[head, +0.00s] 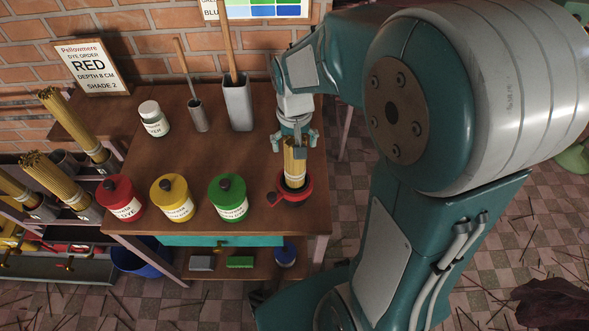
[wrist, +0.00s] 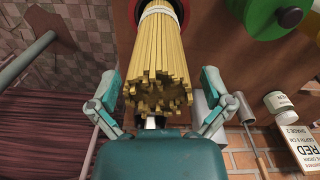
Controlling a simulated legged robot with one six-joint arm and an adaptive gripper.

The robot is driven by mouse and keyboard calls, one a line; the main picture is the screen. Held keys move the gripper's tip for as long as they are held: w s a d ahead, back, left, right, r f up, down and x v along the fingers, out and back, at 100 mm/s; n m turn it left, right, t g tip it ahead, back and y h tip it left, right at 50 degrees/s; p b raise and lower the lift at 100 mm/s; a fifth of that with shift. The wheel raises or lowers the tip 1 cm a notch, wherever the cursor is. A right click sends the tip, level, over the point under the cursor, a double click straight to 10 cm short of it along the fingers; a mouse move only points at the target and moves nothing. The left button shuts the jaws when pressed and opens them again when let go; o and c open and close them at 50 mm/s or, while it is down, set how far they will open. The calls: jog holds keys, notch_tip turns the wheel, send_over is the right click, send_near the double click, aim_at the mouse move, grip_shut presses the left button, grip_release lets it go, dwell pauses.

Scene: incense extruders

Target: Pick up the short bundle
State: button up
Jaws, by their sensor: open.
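A bundle of tan sticks (head: 294,167) with a pale band stands in a small red cup (head: 279,191) near the table's front right. In the wrist view the bundle (wrist: 158,55) points its cut ends toward me, and the red cup's rim (wrist: 184,9) shows around its far end. My gripper (head: 294,141) is at the bundle's upper end. In the wrist view my gripper (wrist: 160,90) is open, with one finger on each side of the bundle and gaps between. The bundle's bottom is hidden in the cup.
Red (head: 121,199), yellow (head: 172,198) and green (head: 228,198) dye jars stand in a row left of the cup. A grey vessel (head: 237,103), a smaller metal cup (head: 198,116) and a white jar (head: 153,118) stand behind. Longer bundles (head: 68,118) fill a rack at left.

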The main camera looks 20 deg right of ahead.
jog(key=shift+f, duration=0.6)
jog(key=shift+d, duration=0.1)
jog(key=c, duration=1.2)
jog(key=shift+c, duration=0.2)
notch_tip(320, 180, up, 21)
dwell(0.4)
